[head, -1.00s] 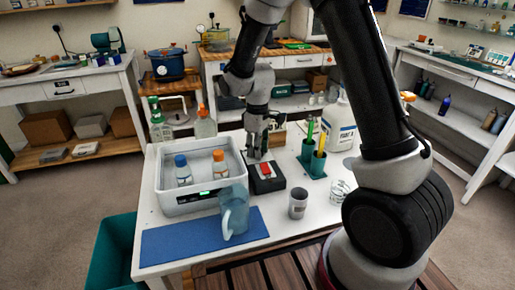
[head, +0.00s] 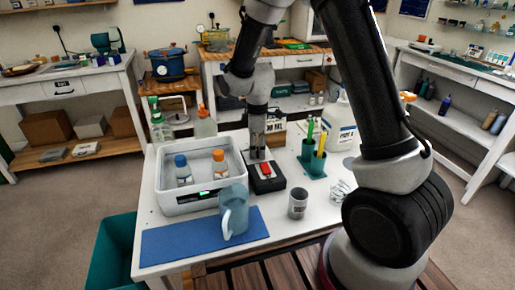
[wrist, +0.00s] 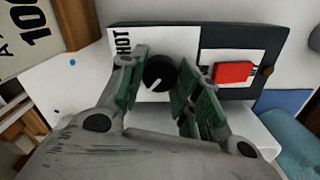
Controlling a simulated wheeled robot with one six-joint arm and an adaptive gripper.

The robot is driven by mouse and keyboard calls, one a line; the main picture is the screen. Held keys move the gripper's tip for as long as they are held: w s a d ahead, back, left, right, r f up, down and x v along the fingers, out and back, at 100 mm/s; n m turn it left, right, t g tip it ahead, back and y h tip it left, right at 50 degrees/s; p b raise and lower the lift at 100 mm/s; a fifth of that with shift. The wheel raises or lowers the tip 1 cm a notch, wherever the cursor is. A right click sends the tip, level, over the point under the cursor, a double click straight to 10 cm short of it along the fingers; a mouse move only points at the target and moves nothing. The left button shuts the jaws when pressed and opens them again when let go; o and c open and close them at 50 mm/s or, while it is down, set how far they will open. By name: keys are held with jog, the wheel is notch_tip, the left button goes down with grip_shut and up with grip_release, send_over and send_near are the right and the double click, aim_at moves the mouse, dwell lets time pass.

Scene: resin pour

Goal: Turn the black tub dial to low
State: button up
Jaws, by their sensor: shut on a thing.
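The black dial (wrist: 159,72) sits on a white plate on the black control box (wrist: 200,40). A white line on the dial points to the lower left in the wrist view. The word HOT is printed at the plate's left end; other markings are hidden. My gripper (wrist: 162,76) is shut on the dial, a green pad on each side of it. In the head view my gripper (head: 257,155) points down at the back of the control box (head: 268,185), and the dial is hidden there. A red switch (wrist: 233,72) is beside the dial.
A white tub (head: 178,204) with two bottles stands left of the box. A blue pitcher (head: 234,212) on a blue mat (head: 180,240) and a grey cup (head: 298,204) are in front. A green holder (head: 314,165) and a large white jug (head: 340,125) stand to the right.

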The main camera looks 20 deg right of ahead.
aim_at(258, 150)
jog(key=o, duration=1.1)
jog(key=shift+c, duration=0.2)
jog(key=shift+r, duration=0.1)
notch_tip(258, 150, up, 12)
